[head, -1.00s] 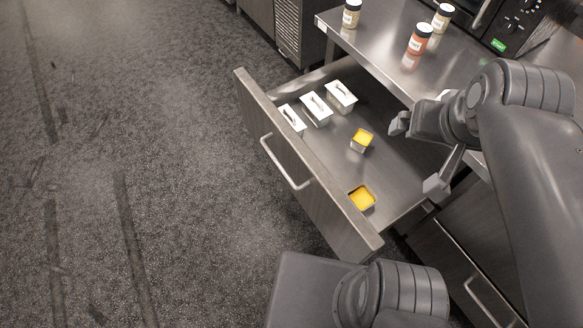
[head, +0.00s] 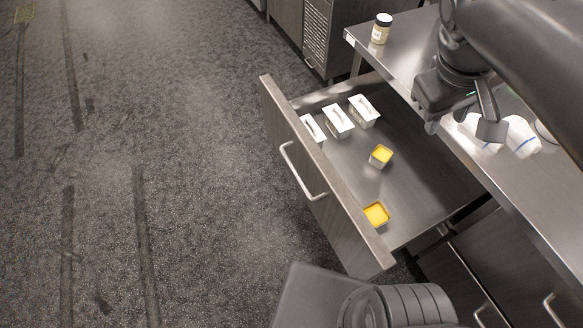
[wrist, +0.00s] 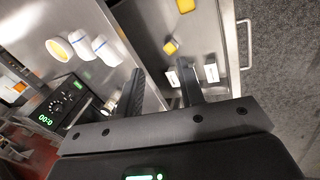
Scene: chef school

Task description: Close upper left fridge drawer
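A stainless fridge drawer is pulled far out from under the counter; its front panel (head: 345,228) and bar handle (head: 302,172) face left. Inside are several white-lidded containers (head: 338,121) and two yellow-topped tubs (head: 376,214). In the wrist view the drawer floor (wrist: 194,27) and handle (wrist: 245,45) show to the right. My gripper (head: 462,128) is open and empty, above the counter's front edge and the inner part of the drawer, away from the panel and handle. Its two fingers are spread in the wrist view (wrist: 162,84).
The steel counter (head: 545,190) carries a jar (head: 381,28) and white rolled items (head: 522,137). An appliance with a green display (wrist: 66,105) stands on it. Closed fronts with handles (head: 552,308) lie below right. The dark floor (head: 190,170) left of the drawer is clear.

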